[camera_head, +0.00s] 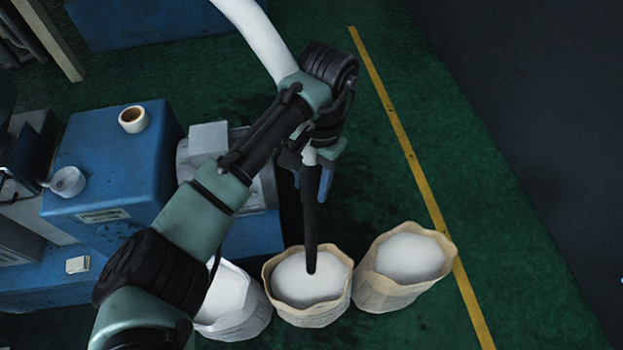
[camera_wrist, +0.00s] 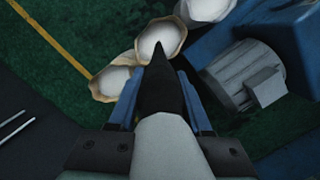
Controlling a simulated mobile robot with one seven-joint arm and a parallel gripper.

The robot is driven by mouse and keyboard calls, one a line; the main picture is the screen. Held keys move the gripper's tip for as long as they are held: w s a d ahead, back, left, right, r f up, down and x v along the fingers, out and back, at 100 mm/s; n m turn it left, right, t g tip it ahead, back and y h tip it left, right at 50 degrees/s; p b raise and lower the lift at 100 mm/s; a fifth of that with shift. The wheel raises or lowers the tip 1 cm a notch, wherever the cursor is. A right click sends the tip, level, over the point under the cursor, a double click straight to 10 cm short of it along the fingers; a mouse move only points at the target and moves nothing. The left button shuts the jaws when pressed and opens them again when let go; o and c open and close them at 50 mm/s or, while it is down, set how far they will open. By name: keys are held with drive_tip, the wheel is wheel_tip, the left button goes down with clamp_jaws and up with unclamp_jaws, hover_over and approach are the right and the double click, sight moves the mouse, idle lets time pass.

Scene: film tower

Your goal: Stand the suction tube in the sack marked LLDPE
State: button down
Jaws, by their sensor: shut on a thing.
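My gripper (camera_head: 318,182) has blue fingers shut on the suction tube (camera_head: 311,215), a long black tube pointing down with a slight tilt. The gripper also shows in the wrist view (camera_wrist: 160,100), with a finger on each side of the tube (camera_wrist: 160,80). A white hose (camera_head: 262,38) runs to the tube's top. The tube's tip overlaps the white contents of the middle tan sack (camera_head: 314,316); I cannot tell whether it touches them. A right tan sack (camera_head: 378,292) and a left whitish sack (camera_head: 240,322) flank it. No LLDPE marking is readable on any sack.
A blue machine (camera_head: 110,160) with a tape roll (camera_head: 133,118) on top stands at the left. A grey motor (camera_head: 207,145) is behind my arm. A yellow floor line (camera_head: 405,148) runs past the right sack. The green floor between that line and my gripper is clear.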

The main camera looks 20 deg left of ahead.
sight(312, 231)
drive_tip(key=shift+f+b, duration=5.85)
drive_tip(key=shift+f, duration=4.9)
drive_tip(key=shift+f+b, duration=4.6)
drive_tip(key=shift+f, duration=2.45)
drive_tip(key=shift+c, duration=1.6)
unclamp_jaws()
drive_tip(key=shift+o, duration=0.3)
drive_tip(key=shift+f, duration=0.1)
drive_tip(key=r, duration=0.4)
drive_tip(key=w+r, duration=0.1)
drive_tip(key=r, duration=0.3)
drive_tip(key=w+r, duration=0.1)
drive_tip(key=r, duration=0.4)
drive_tip(key=shift+d, duration=0.2)
